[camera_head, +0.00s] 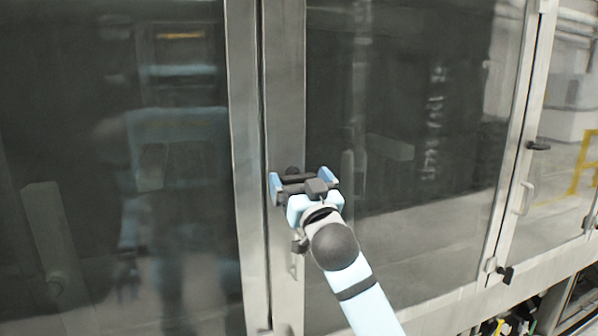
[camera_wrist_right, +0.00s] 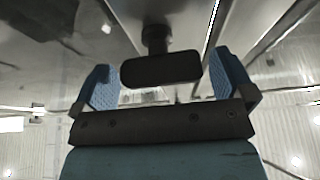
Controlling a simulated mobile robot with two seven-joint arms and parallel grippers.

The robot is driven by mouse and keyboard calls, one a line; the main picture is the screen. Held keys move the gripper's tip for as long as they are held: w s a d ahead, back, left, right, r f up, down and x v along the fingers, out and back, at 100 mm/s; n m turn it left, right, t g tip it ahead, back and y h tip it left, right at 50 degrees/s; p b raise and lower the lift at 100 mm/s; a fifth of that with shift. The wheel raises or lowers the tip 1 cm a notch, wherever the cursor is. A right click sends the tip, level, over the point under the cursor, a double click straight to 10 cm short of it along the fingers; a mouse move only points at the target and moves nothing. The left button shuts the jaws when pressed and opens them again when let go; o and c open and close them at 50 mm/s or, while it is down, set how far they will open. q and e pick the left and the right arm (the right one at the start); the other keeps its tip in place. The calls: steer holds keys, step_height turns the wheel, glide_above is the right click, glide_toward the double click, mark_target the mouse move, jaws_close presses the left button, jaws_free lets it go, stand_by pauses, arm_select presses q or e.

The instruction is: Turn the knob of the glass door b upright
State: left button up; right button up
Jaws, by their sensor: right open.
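A black knob (camera_wrist_right: 160,70) sits on a short round stem on the metal door frame (camera_head: 285,90). In the wrist view its wide handle lies across the picture, between the blue finger pads of my right gripper (camera_wrist_right: 168,88). Clear gaps show on both sides of the handle. In the head view my right gripper (camera_head: 301,181) is open at the frame, to the left of the glass door panel (camera_head: 410,110), and mostly hides the knob. Which door is b cannot be told from any label. My left gripper is out of view.
Another large glass panel (camera_head: 120,150) lies to the left. At the right, another door frame carries a black knob (camera_head: 538,146), a metal handle (camera_head: 525,198) and a low black latch (camera_head: 506,274). The glass reflects the room.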

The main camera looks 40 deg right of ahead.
steer(key=shift+w+d+r, duration=0.1)
steer(key=shift+w+r, duration=0.1)
steer(key=shift+w, duration=0.25)
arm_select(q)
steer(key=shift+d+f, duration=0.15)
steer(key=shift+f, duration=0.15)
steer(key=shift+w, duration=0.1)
arm_select(e)
steer(key=c, duration=0.9)
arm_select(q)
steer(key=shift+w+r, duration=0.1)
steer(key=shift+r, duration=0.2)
